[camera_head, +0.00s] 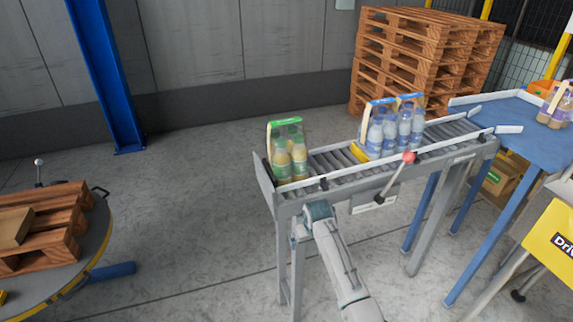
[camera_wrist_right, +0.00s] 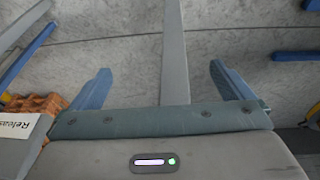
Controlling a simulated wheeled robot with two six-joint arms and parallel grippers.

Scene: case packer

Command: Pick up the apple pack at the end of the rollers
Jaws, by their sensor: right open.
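The apple pack (camera_head: 289,155), bottles with yellow-green contents under a green carrier, stands upright at the near left end of the roller conveyor (camera_head: 335,160). My right gripper (camera_head: 318,210) is below and in front of that end, apart from the pack. In the right wrist view my right gripper (camera_wrist_right: 163,85) is open, with two blue fingers spread and nothing between them. A conveyor leg and the floor show beyond the fingers; the pack is not in that view. My left gripper is not in view.
Blue-labelled bottle packs (camera_head: 390,128) stand farther along the rollers, behind a yellow stop (camera_head: 358,153). A red-knobbed lever (camera_head: 408,158) rises at the conveyor's front side. A blue table (camera_head: 515,140) joins at right. A round platform with a pallet (camera_head: 45,225) is at left. Floor between is clear.

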